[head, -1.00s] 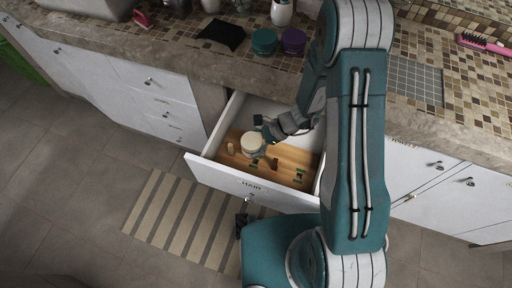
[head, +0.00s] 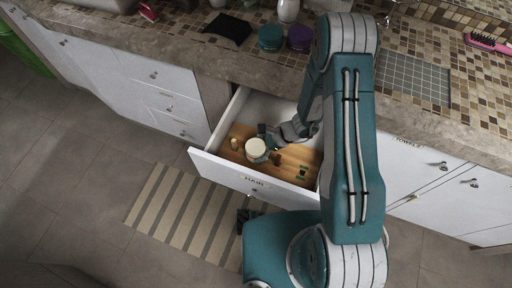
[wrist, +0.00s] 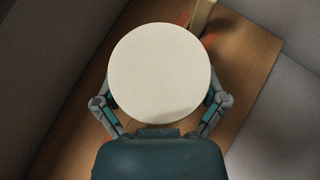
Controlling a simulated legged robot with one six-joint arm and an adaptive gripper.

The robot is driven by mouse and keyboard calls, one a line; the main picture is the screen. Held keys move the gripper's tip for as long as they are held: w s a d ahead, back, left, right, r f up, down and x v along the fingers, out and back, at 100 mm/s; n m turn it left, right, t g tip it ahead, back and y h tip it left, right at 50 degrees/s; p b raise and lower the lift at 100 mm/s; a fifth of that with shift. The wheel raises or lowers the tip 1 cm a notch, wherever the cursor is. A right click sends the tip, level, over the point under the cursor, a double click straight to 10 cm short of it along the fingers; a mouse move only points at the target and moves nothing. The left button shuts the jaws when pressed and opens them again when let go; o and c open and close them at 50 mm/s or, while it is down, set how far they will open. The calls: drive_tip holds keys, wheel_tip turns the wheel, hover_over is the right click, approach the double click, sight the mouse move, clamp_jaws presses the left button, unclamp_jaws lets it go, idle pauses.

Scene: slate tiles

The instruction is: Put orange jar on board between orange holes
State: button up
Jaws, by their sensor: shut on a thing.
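The jar (head: 256,150) shows mainly as a round cream lid; its body is mostly hidden, so I cannot see its orange colour. My gripper (wrist: 160,85) is shut around it, with a finger on each side in the wrist view. The wooden board (head: 292,158) lies in the open drawer, and the jar is over its left part. I cannot tell whether the jar touches the board. In the wrist view, orange patches (wrist: 208,40) show on the board (wrist: 245,60) just beyond the lid. The board under the jar is hidden.
A small tan peg (head: 234,144) stands on the board left of the jar. Dark and green marks lie to the right. The white drawer front (head: 225,170) and side walls enclose the board. Teal (head: 270,37) and purple (head: 299,38) jars stand on the counter.

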sight(256, 146)
drive_tip(key=shift+f, duration=0.5)
idle(0.3)
drive_tip(key=o, duration=0.9)
wheel_tip(256, 146, up, 10)
drive_tip(key=shift+f, duration=0.1)
